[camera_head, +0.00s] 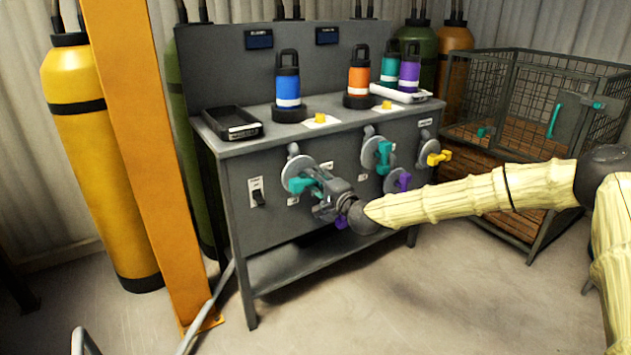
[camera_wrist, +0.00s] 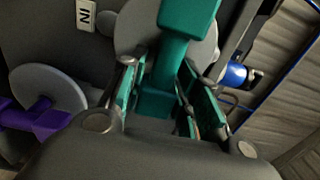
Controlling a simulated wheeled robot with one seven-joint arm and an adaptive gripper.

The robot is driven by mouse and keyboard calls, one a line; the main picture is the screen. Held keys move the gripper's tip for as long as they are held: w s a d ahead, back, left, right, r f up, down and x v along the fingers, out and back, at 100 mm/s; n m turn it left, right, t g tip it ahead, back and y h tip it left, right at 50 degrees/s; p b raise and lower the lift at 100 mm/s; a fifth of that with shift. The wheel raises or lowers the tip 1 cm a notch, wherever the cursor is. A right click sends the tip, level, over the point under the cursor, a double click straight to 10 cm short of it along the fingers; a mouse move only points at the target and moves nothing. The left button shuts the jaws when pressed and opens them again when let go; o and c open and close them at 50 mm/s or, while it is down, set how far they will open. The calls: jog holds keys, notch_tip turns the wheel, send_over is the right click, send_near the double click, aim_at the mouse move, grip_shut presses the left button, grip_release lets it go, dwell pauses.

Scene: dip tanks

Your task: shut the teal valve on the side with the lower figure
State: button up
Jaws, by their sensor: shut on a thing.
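A teal valve (camera_head: 302,183) on a round grey plate sits at the left of the cabinet front. My gripper (camera_head: 325,193) reaches it, and in the wrist view the gripper (camera_wrist: 160,95) is shut on the teal handle (camera_wrist: 186,22). A second teal valve (camera_head: 384,154) sits further right on the same front, apart from my gripper. Two small dark displays, a left one (camera_head: 259,39) and a right one (camera_head: 327,36), are on the back panel; their figures are too small to read.
Purple valves (camera_head: 403,180) and a yellow valve (camera_head: 434,158) share the front. A purple handle (camera_wrist: 38,122) shows beside my gripper in the wrist view. Blue (camera_head: 288,88) and orange (camera_head: 359,78) bottles stand on top. An orange post (camera_head: 150,150) rises at left; a wire crate (camera_head: 535,130) stands at right.

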jog(key=shift+f, duration=0.15)
jog(key=o, duration=0.7)
jog(key=shift+o, duration=0.2)
jog(key=v, duration=1.2)
